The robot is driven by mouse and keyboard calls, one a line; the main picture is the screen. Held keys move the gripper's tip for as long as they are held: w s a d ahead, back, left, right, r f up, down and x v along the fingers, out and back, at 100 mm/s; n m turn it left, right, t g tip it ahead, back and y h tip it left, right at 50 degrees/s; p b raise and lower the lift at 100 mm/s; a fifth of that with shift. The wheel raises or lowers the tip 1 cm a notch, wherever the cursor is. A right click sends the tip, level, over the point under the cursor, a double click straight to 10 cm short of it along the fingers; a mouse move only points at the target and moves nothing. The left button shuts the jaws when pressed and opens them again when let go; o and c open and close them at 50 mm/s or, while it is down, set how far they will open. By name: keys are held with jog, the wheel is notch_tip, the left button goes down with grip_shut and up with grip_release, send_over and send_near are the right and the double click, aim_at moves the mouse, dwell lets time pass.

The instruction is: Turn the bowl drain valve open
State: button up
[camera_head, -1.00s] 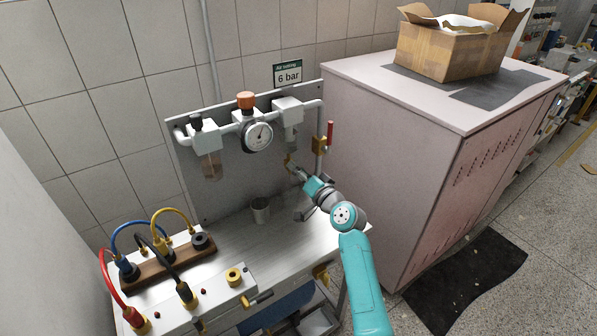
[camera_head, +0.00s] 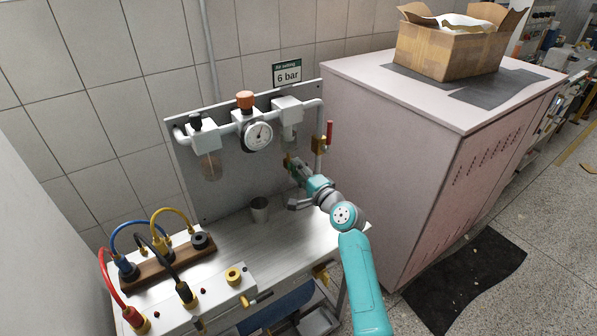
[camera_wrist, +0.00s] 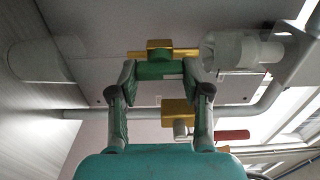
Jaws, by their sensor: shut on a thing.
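The bowl drain valve (camera_wrist: 160,53) is a brass body with a thin crossbar, below the clear bowl (camera_wrist: 228,50) of the right-hand air unit. My gripper (camera_wrist: 160,72) has its green fingers on both sides of the valve and is shut on it. In the head view, my gripper (camera_head: 293,165) reaches up under the right unit (camera_head: 288,110). The fingers and wrist mostly hide the valve there, so its turn angle is hard to tell.
A brass valve with a red lever (camera_head: 329,133) stands close right of my gripper. A gauge (camera_head: 258,136) and a left bowl (camera_head: 210,165) are on the panel. A grey cup (camera_head: 260,209) stands on the bench. A pink cabinet (camera_head: 390,170) bounds the right side.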

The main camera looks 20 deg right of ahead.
dwell(0.5)
jog(key=o, duration=1.2)
jog(key=shift+c, duration=0.2)
jog(key=v, duration=1.2)
